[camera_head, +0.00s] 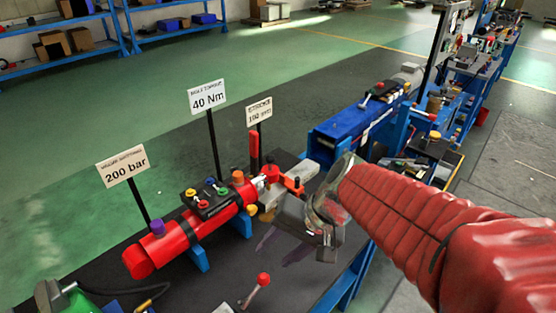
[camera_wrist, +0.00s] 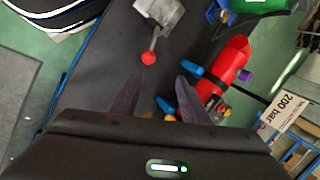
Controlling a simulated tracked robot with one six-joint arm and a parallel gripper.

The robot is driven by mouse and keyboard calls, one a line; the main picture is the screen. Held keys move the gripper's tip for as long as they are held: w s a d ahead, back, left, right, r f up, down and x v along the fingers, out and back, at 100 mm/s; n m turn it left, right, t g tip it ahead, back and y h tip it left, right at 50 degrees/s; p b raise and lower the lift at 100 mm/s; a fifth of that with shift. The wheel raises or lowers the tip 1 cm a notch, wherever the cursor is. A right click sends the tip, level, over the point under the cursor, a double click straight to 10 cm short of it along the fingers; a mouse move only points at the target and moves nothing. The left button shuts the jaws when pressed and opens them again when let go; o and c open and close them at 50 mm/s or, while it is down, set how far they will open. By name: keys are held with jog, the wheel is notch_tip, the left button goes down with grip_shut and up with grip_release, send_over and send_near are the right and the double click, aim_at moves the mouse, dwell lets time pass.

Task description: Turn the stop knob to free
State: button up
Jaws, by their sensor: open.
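A red cylinder (camera_head: 205,228) lies on blue supports on the dark bench top, and part of it shows in the wrist view (camera_wrist: 228,62). It carries a purple knob (camera_head: 157,229), an orange knob (camera_head: 238,176), a yellow knob (camera_head: 251,210) and a black box (camera_head: 208,203) with several small coloured knobs. I cannot tell which one is the stop knob; no label for it is readable. My gripper (camera_head: 274,250) is open and empty in front of the cylinder's right end.
A lever with a red ball (camera_head: 263,279) stands on the bench before the cylinder. Signs read 200 bar (camera_head: 124,168) and 40 Nm (camera_head: 208,96). A blue machine (camera_head: 350,132) stands beyond. A red upright handle (camera_head: 254,147) rises near the cylinder's right end.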

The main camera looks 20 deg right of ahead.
jog(key=s+d+r+n+t+h, duration=0.2)
jog(key=s+d+r+n+h, duration=0.1)
jog(key=s+r+n+h, duration=0.1)
notch_tip(320, 180, up, 3)
jog(key=shift+s+d+f+n+t+h, duration=0.25)
jog(key=shift+n+h, duration=0.25)
jog(key=shift+n, duration=0.5)
jog(key=shift+a, duration=0.1)
jog(key=shift+c, duration=0.5)
jog(key=shift+c, duration=0.7)
